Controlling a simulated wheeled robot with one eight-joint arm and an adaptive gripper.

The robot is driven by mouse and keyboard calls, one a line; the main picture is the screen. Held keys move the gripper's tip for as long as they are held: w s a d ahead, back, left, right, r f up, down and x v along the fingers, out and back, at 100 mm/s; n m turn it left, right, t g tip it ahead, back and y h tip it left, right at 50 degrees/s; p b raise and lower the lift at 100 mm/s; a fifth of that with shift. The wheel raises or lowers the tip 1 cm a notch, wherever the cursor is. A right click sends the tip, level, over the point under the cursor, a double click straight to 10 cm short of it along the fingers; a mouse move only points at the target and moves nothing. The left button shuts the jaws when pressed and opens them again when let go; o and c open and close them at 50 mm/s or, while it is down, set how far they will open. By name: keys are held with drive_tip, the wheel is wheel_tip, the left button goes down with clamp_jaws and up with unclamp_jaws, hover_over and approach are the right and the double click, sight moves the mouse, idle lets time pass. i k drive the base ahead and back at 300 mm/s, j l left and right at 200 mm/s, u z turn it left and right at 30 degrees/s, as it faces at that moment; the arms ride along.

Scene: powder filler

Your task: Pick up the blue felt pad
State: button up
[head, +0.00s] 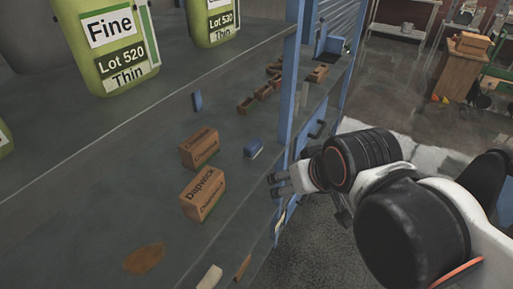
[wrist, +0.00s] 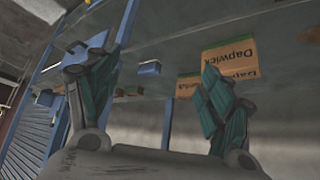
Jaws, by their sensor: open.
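Two small blue pieces lie on the grey shelf, and I cannot tell for certain which is the felt pad. One is a blue block with a pale lower edge (head: 254,147), near the shelf's front edge; a blue block also shows between my fingers in the wrist view (wrist: 150,68). The other is a plain blue piece (head: 197,101) farther back. My gripper (head: 274,184) is open and empty, just outside the shelf's front edge, apart from the nearer block. Its fingers stand wide apart in the wrist view (wrist: 150,95).
Two brown cartons, the nearer marked Dapwick (head: 203,195), stand left of the nearer blue block. A blue upright post (head: 290,75) rises at the shelf edge. Small brown bins (head: 265,92), green containers (head: 108,45) and a brown stain (head: 144,258) are also on the shelf.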

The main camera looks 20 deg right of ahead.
sight(251, 151)
drive_tip(key=u, duration=0.25)
drive_tip(key=i+l+u, duration=0.1)
drive_tip(key=l+u, duration=0.7)
drive_tip(key=u, duration=0.15)
drive_tip(key=k+l+u, duration=0.1)
drive_tip(key=l+u, duration=0.15)
drive_tip(key=l, duration=1.4)
